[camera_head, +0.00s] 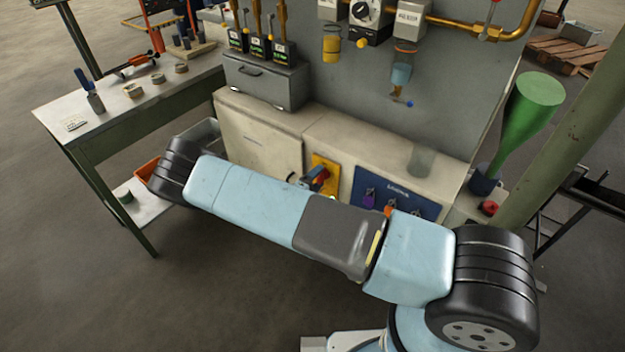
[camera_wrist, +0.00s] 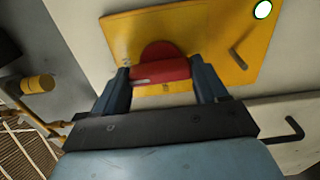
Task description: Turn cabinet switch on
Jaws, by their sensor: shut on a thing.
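The cabinet switch shows in the wrist view as a red handle (camera_wrist: 160,72) on a yellow plate (camera_wrist: 215,40). The plate is fixed to the pale cabinet front (camera_wrist: 85,20). My gripper (camera_wrist: 161,76) has one finger at each end of the red handle and is shut on it. In the head view the yellow plate (camera_head: 325,172) shows beyond my arm. There my gripper (camera_head: 318,180) is partly hidden by the arm, and the red handle is hard to make out.
A bent rod (camera_wrist: 242,50) sticks out from the plate, with a pale green round spot (camera_wrist: 263,9) at its upper right. A blue panel with knobs (camera_head: 393,192) is to the right. A green workbench (camera_head: 125,95) stands at left. Bare floor (camera_head: 180,290) lies in front.

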